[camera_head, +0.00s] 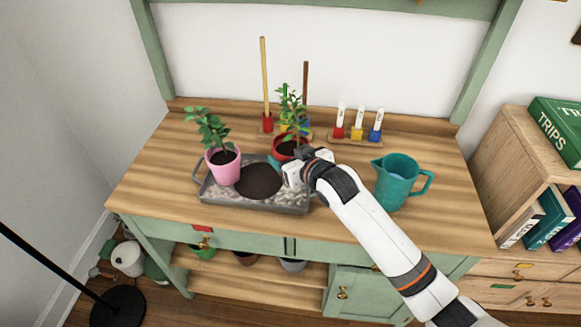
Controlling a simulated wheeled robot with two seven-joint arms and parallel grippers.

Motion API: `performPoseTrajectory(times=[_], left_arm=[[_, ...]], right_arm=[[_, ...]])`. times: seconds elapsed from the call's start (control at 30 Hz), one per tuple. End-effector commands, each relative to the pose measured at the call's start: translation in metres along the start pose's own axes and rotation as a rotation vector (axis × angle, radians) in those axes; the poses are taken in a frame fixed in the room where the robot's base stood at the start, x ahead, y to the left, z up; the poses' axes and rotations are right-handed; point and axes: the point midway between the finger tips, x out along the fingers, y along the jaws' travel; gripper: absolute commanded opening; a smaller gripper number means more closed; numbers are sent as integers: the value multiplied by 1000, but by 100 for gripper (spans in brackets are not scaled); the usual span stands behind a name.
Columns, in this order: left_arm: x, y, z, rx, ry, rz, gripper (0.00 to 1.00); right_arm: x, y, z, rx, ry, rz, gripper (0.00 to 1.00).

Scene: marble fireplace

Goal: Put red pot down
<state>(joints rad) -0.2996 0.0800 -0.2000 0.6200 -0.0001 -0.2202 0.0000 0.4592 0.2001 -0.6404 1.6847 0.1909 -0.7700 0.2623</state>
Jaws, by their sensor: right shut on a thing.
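The red pot (281,147) holds a leafy green plant (291,108) and dark soil. It is upright at the back right of the grey tray (289,208). My right gripper (292,168) is shut on the red pot from its front right side, and the gripper covers part of the pot. I cannot tell whether the pot's base touches the tray or the table. The tray holds pale pebbles and a round patch of dark soil (259,181). My left gripper is not in view.
A pink pot (224,168) with a plant stands at the tray's left. A teal watering jug (396,182) stands right of my arm. Coloured blocks with white markers (357,131) and sticks in coloured holders (265,90) are at the back. The table's left front is clear.

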Motion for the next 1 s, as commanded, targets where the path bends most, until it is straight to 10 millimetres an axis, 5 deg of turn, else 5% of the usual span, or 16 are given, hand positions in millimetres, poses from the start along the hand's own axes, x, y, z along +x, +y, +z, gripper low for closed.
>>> performPoseTrajectory(times=[0.23,0.53,1.0], left_arm=[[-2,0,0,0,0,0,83],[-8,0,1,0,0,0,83],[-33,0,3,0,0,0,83]], right_arm=[[-15,0,39,-1,-6,1,37],[-38,-3,39,26,-6,-26,37],[-198,-67,0,175,-9,-369,37]])
